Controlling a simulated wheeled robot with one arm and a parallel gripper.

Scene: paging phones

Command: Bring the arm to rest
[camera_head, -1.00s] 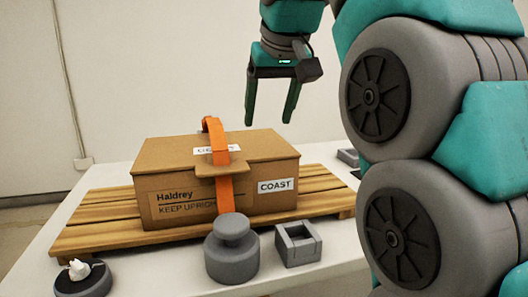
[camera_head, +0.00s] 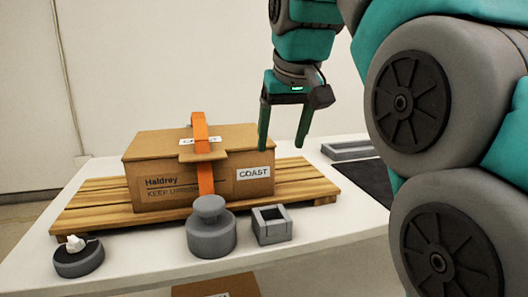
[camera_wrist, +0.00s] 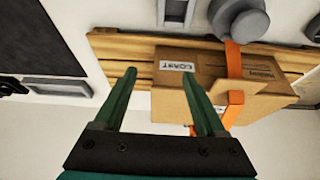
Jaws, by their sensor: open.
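My gripper (camera_head: 284,142) is open, with its two green fingers pointing down and nothing between them. In the head view it hangs in front of the pale wall, at the right end of the cardboard box (camera_head: 158,195). The box sits on a wooden pallet (camera_head: 300,185), with an orange strap (camera_head: 205,178) over it and a "COAST" label on its front. In the wrist view the open gripper fingers (camera_wrist: 160,95) show with the box (camera_wrist: 225,85) beyond them. I cannot tell the exact gap between fingers and box.
The pallet stands on a white table (camera_head: 130,258). Along its front are a grey knobbed weight (camera_head: 211,235), a square grey holder (camera_head: 272,227) and a round dish (camera_head: 78,262) with a white crumpled piece. A grey tray (camera_head: 348,151) and dark mat (camera_head: 365,182) lie right. Another box (camera_head: 215,287) shows below.

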